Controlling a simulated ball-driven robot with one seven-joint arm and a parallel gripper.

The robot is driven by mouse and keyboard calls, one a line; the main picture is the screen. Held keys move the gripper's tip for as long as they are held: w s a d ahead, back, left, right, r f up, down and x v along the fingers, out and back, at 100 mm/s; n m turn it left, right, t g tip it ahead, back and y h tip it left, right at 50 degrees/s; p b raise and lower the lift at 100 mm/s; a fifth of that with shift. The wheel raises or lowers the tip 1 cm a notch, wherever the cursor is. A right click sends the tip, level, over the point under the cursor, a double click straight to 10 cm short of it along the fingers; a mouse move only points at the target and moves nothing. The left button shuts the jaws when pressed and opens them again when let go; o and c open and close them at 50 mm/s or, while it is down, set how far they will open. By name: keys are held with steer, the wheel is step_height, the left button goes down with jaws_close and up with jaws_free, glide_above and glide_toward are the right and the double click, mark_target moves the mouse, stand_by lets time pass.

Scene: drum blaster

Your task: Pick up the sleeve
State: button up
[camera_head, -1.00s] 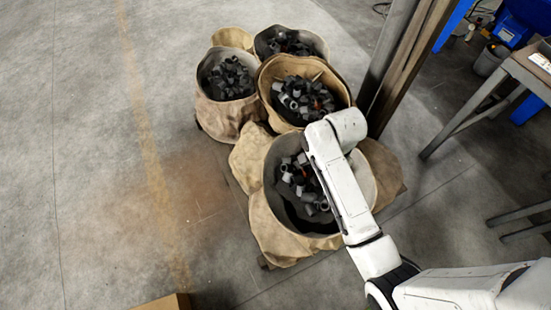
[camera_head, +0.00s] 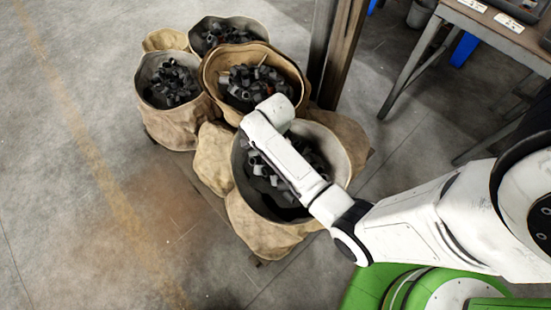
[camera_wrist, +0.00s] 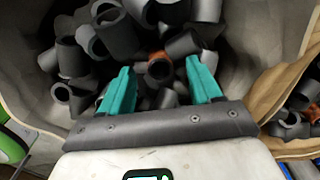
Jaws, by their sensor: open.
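Many short, hollow grey sleeves (camera_wrist: 118,36) lie in a jumbled pile inside a fabric sack (camera_wrist: 300,30) in the wrist view. One rusty-orange sleeve (camera_wrist: 159,68) lies among them, between and just beyond my fingertips. My gripper (camera_wrist: 158,66) has two teal fingers, spread apart with nothing held. The fingertips are close over the pile; whether they touch it I cannot tell. In the head view my arm reaches over the nearest sack (camera_head: 262,226) and hides part of its grey sleeves (camera_head: 262,168). The gripper itself is hidden there.
A tan sack (camera_head: 212,80) of sleeves stands directly behind, with a left sack (camera_head: 172,122) and a back sack (camera_head: 250,24) beside it. A post (camera_head: 335,60) rises behind the sacks. A table (camera_head: 490,25) stands at right. The floor (camera_head: 70,200) at left is clear.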

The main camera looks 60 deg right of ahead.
steer(key=shift+f, duration=1.45)
steer(key=shift+c, duration=0.2)
jaws_close()
steer(key=shift+r, duration=0.1)
